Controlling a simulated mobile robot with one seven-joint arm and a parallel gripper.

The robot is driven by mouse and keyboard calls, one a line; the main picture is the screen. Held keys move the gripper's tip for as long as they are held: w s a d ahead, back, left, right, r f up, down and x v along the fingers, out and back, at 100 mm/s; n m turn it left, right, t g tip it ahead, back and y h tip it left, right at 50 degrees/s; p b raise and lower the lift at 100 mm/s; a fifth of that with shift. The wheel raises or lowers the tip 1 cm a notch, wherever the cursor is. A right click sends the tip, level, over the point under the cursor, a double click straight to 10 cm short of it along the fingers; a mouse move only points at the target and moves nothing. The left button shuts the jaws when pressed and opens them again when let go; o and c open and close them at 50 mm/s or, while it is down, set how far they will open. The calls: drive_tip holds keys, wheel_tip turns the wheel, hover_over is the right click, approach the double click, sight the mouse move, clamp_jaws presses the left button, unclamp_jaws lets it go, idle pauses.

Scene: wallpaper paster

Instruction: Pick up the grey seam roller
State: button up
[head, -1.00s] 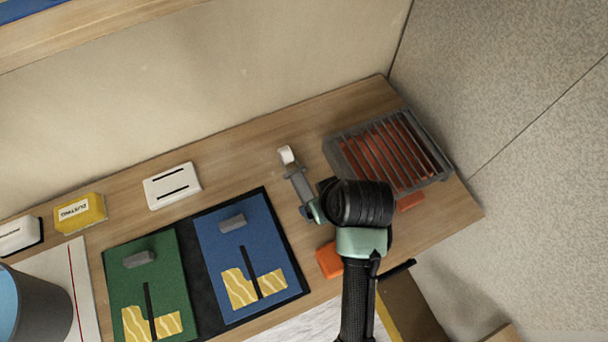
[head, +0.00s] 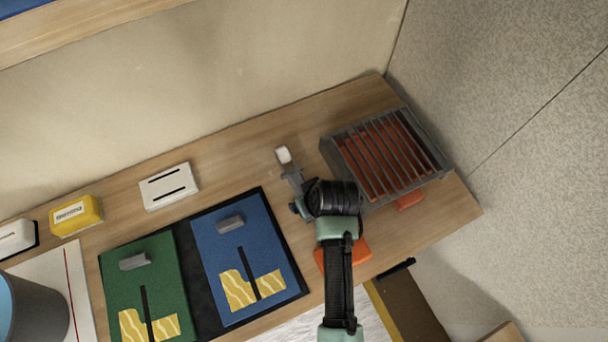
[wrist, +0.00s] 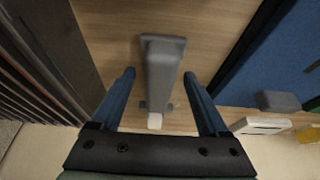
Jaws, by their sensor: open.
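The grey seam roller (head: 292,174) lies on the wooden table, its white end (head: 284,155) pointing to the back wall. Its near part is hidden by my arm in the head view. In the wrist view the grey seam roller (wrist: 161,75) lies lengthwise between my two blue fingers, with a gap on each side. My gripper (wrist: 159,73) is open and holds nothing. In the head view my gripper (head: 299,207) is over the roller's near part, mostly hidden under my wrist.
A grey slatted rack (head: 433,150) with red-brown contents stands close on the right. An orange piece (head: 357,250) lies near the front edge. A blue mat (head: 211,250) and a green mat (head: 172,280) lie left, each with a grey block. A white slotted block (head: 169,186) stands behind them.

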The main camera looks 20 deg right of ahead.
clamp_jaws()
idle(0.3)
wheel_tip(320, 180, up, 10)
drive_tip(key=shift+r+p, duration=0.1)
drive_tip(key=shift+p, duration=0.3)
drive_tip(key=c, duration=0.6)
unclamp_jaws()
drive_tip(key=shift+c, duration=0.2)
clamp_jaws()
